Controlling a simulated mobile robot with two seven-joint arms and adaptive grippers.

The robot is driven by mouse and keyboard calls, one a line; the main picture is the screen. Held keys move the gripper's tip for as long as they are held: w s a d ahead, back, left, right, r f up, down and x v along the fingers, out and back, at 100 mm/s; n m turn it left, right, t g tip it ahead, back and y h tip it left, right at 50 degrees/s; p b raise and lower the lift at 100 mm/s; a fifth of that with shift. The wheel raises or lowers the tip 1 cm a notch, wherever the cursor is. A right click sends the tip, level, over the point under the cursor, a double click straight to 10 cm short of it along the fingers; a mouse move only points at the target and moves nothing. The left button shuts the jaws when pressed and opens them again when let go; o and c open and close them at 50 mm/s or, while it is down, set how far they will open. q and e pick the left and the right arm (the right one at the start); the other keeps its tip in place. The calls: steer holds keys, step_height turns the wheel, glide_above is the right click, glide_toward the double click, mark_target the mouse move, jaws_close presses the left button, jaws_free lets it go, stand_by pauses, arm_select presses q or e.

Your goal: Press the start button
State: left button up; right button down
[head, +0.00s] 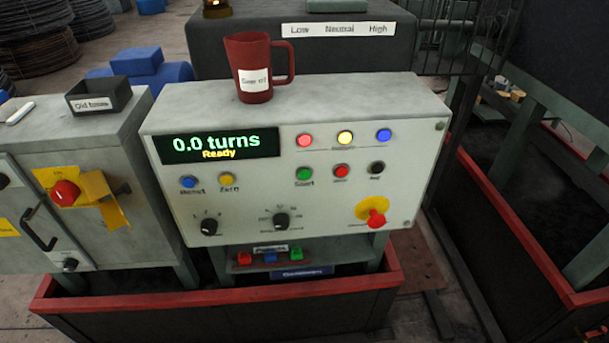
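The green start button (304,174) sits on the front of the grey control panel (340,210) in the head view, with a label under it that reads like "Start". A red button (341,171) and a black button (377,167) are in the same row to its right. The display (220,146) above left reads "0.0 turns" and "Ready". Neither of my grippers shows in the head view, and nothing covers the green button.
A dark red mug (254,75) stands on top of the panel. A red emergency knob on a yellow plate (372,211) is at lower right. Blue (188,182) and yellow (227,179) buttons are at left. A red-edged bin (240,301) stands below. A grey cabinet (120,140) is at left.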

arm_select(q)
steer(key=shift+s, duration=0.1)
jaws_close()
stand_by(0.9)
